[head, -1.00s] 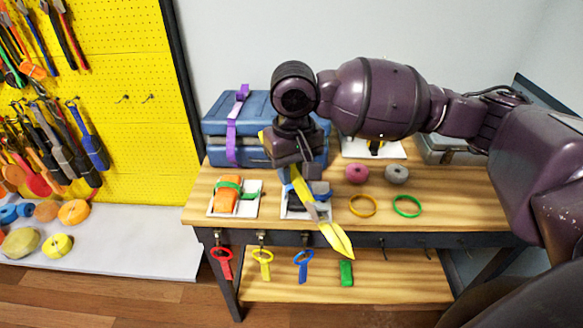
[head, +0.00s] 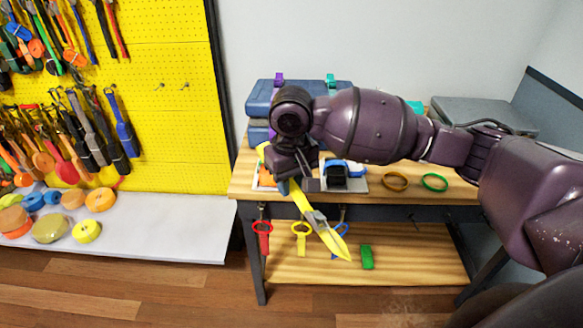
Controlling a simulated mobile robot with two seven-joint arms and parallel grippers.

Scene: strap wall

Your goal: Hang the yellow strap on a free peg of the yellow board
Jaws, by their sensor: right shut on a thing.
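My right gripper (head: 290,183) is shut on the yellow strap (head: 337,244), in front of the workbench. The strap hangs down to the lower right from the jaws, with a grey buckle (head: 317,219) partway along and a short yellow end above the jaws. The fingertips are partly hidden by the wrist. The yellow board (head: 172,130) stands at the left, apart from the gripper. Two bare pegs (head: 159,87) (head: 185,86) show on it, right of the hanging straps. My left gripper is not in view.
Several straps (head: 85,130) crowd the board's left part. A grey ledge (head: 160,232) below holds rolled straps (head: 87,231). The wooden workbench (head: 460,194) carries blue cases (head: 262,97) and strap rings (head: 434,182). Floor (head: 150,285) in front of the ledge is clear.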

